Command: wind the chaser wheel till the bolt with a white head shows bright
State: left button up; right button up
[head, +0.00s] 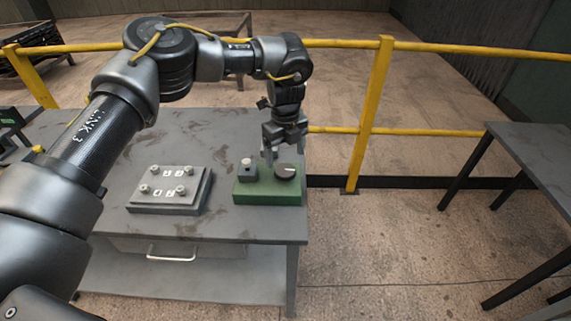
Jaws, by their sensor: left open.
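A green box (268,193) sits near the right edge of the grey table. A grey plate (168,207) to the left carries several bolts with pale heads and white number labels. I cannot tell which head is white, and none clearly looks bright. My left gripper (277,157) points down, open, just above and behind the green box, close to the knob. My right gripper is not in view.
The table (220,136) is bare behind the plate and has a drawer with a handle (171,258) in front. A yellow railing (372,110) runs behind. A second dark table (545,150) stands at the right, with free floor between.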

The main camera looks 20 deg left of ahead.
aim_at(285, 170)
pick_arm(q)
notch_tip(285, 170, down, 4)
jog(key=shift+f+p, duration=0.1)
jog(key=shift+p, duration=0.35)
jog(key=shift+f, duration=0.75)
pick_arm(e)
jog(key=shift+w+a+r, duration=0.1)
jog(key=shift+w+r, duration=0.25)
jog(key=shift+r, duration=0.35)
pick_arm(q)
jog(key=shift+c, duration=0.4)
jog(key=c, duration=0.9)
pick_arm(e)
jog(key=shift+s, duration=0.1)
pick_arm(q)
jog(key=shift+m, duration=0.3)
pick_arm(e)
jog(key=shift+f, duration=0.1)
